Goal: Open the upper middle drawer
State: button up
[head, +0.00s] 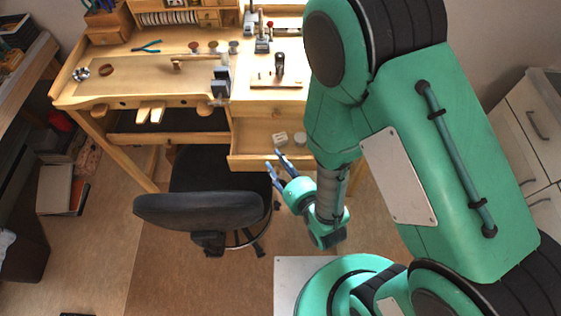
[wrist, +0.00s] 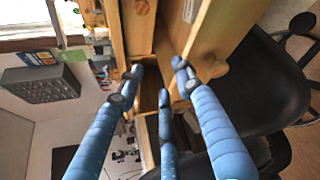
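The wooden workbench (head: 190,85) has a drawer (head: 262,161) pulled out below its right half, with small pale items inside. A shut drawer front (head: 270,108) shows above it. In the wrist view, the open drawer (wrist: 208,40) has a round wooden knob (wrist: 215,67), and another knob (wrist: 142,8) sits on a shut front beside it. I cannot tell which drawer is the upper middle one. My gripper (head: 273,160), with blue fingers, is open and empty just in front of the open drawer. Its fingers (wrist: 163,78) are spread in the wrist view, apart from the knobs.
A black chair (head: 200,210) stands in front of the bench, left of my gripper. Tools and a small vise (head: 222,82) are on the benchtop. A white drawer cabinet (head: 530,130) is at the right.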

jog(key=shift+r, duration=0.35)
grip_shut()
notch_tip(320, 180, up, 12)
jog(key=w+d+f+m+g+h+p, duration=0.1)
jog(key=w+f+m+g+h, duration=0.1)
jog(key=w+f+m+g, duration=0.35)
jog(key=w+d+f+m+g+h+p, duration=0.1)
jog(key=w+d+f+m+g+h, duration=0.15)
jog(key=w+m, duration=0.65)
jog(key=s+d+r+m+g+h+p, duration=0.15)
jog(key=r+m+g, duration=0.25)
jog(key=m, duration=0.5)
jog(key=d+r+m+g+h, duration=0.1)
jog(key=d+r+m+g, duration=0.25)
jog(key=m, duration=0.55)
jog(key=w+x, duration=0.2)
jog(key=x, duration=0.8)
jog(key=shift+s+a+f, duration=0.2)
jog(key=shift+a+f, duration=0.05)
jog(key=shift+f, duration=0.3)
jog(key=shift+g, duration=0.25)
